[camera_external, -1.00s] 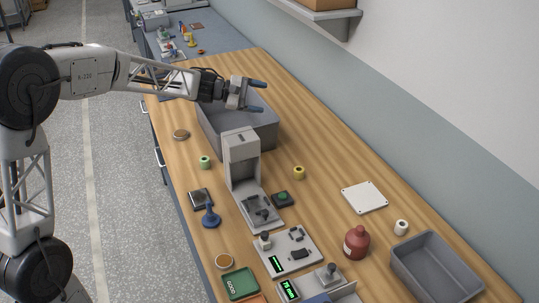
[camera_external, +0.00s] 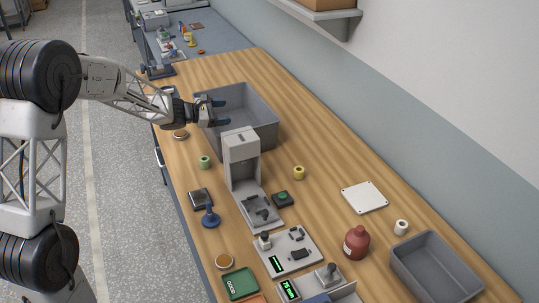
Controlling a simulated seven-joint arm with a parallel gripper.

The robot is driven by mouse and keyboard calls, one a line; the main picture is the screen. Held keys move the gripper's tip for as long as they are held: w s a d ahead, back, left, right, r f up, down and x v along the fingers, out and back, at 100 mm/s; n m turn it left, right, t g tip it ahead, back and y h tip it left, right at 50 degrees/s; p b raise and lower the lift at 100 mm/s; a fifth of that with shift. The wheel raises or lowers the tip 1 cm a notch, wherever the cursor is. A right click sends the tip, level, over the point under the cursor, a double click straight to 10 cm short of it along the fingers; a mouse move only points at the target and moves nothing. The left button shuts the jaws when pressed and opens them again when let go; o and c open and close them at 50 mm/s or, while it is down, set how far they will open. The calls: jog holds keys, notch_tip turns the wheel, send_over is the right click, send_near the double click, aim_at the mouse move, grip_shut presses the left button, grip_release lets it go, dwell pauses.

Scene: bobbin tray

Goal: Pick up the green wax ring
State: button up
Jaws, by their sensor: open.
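A small green cylinder with a hole in its top, which looks like the green wax ring (camera_external: 205,162), stands upright on the wooden table left of the grey upright machine. My gripper (camera_external: 222,112) is open and empty, its fingers pointing right. In the picture it overlaps the large grey bin (camera_external: 262,101), up and slightly right of the green ring and apart from it. How high it is above the bin is hard to tell. A dark square block with a green top (camera_external: 283,199) lies right of the machine.
The grey machine (camera_external: 241,160) stands close right of the green ring. A round tin (camera_external: 181,134), a dark square box (camera_external: 200,199) and a blue stand (camera_external: 210,217) are nearby. A yellow ring (camera_external: 299,172) and a white ring (camera_external: 401,227) stand farther right.

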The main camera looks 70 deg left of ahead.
aim_at(205, 161)
jog(key=s+f+n+g+y, duration=0.1)
jog(key=s+f+n, duration=0.1)
jog(key=s+f, duration=0.3)
jog(key=s+a+f+n+y, duration=0.1)
jog(key=s+f+n, duration=0.2)
jog(key=s+f, duration=0.2)
jog(key=s+f+n+g+y, duration=0.1)
jog(key=s+f+n, duration=0.1)
jog(key=s+f, duration=0.3)
jog(key=shift+a+f+g, duration=0.2)
jog(key=shift+f+g, duration=0.1)
jog(key=shift+f, duration=1.55)
jog(key=shift+w, duration=0.1)
jog(key=shift+x, duration=1.25)
jog(key=shift+w, duration=0.1)
jog(key=shift+x, duration=2.5)
jog(key=shift+c, duration=0.2)
jog(key=c, duration=1)
